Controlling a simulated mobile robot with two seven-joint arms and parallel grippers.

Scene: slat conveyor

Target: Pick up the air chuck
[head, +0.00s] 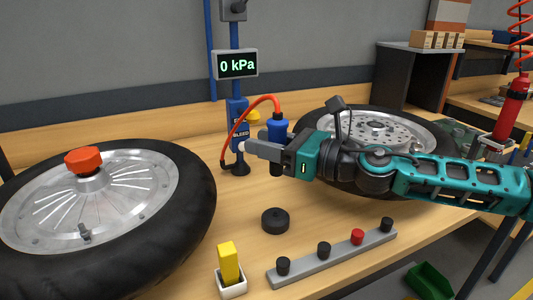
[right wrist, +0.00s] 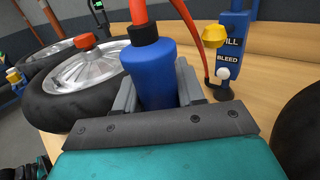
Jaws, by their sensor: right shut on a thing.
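The air chuck (head: 278,131) is a blue cylinder with a black collar and an orange-red hose from its top. It stands upright in front of the gauge post in the head view and fills the middle of the right wrist view (right wrist: 150,72). My right gripper (head: 264,150) is shut on it, with grey fingers on both sides of the blue body in the right wrist view (right wrist: 156,92). A dark lower end shows below the gripper; I cannot tell whether it touches the bench. My left gripper is not in view.
A blue post (head: 237,110) with FILL/BLEED labels carries a display (head: 237,65) reading 0 kPa. A tyre with an orange-red cap (head: 84,160) lies left; another wheel (head: 375,130) lies behind my right arm. A black puck (head: 275,221), yellow block (head: 229,262) and capped rail (head: 333,257) sit in front.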

